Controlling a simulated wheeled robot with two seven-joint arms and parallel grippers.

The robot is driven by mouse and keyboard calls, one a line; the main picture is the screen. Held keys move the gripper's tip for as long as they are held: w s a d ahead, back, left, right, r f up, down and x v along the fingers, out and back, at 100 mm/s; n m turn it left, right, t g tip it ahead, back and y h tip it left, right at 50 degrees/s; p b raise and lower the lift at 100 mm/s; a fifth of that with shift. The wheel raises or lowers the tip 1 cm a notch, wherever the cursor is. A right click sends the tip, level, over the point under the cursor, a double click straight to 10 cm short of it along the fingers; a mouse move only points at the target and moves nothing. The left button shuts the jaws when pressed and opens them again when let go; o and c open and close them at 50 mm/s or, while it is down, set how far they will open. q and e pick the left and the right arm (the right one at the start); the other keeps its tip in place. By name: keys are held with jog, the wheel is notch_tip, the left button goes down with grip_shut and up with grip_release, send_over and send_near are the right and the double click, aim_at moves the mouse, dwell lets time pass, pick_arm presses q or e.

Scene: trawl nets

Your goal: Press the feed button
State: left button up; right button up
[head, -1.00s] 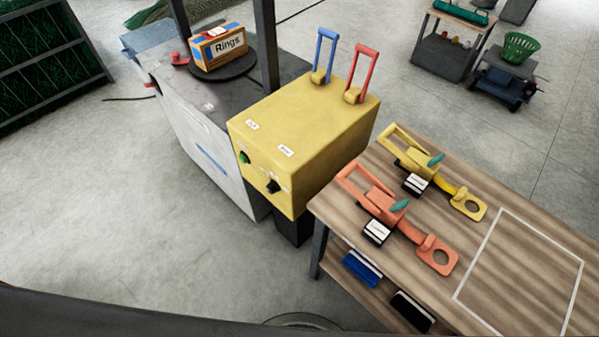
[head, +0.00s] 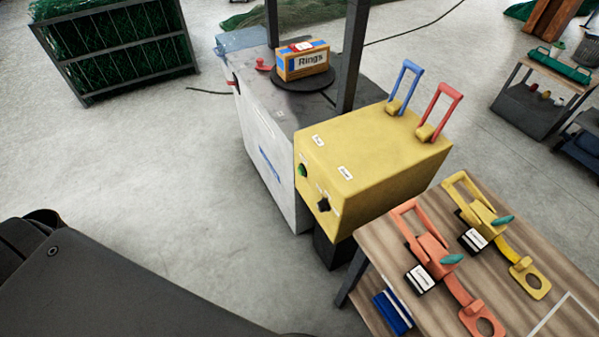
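A yellow control box (head: 365,165) stands beside a grey machine cabinet (head: 268,160) in the middle of the head view. On its front face are a green button (head: 303,170) and a black knob (head: 323,205). Small white labels sit on the top edge above each; their text is too small to read. A blue lever (head: 405,85) and a red lever (head: 440,108) stand at the back of the box top. Neither of my grippers is in view.
A wooden table (head: 520,215) at the lower right carries an orange tool (head: 432,250) and a yellow tool (head: 482,215). A box marked Rings (head: 303,60) sits on a dark round plate on the cabinet. Dark posts rise from the cabinet. The floor left of the cabinet is clear.

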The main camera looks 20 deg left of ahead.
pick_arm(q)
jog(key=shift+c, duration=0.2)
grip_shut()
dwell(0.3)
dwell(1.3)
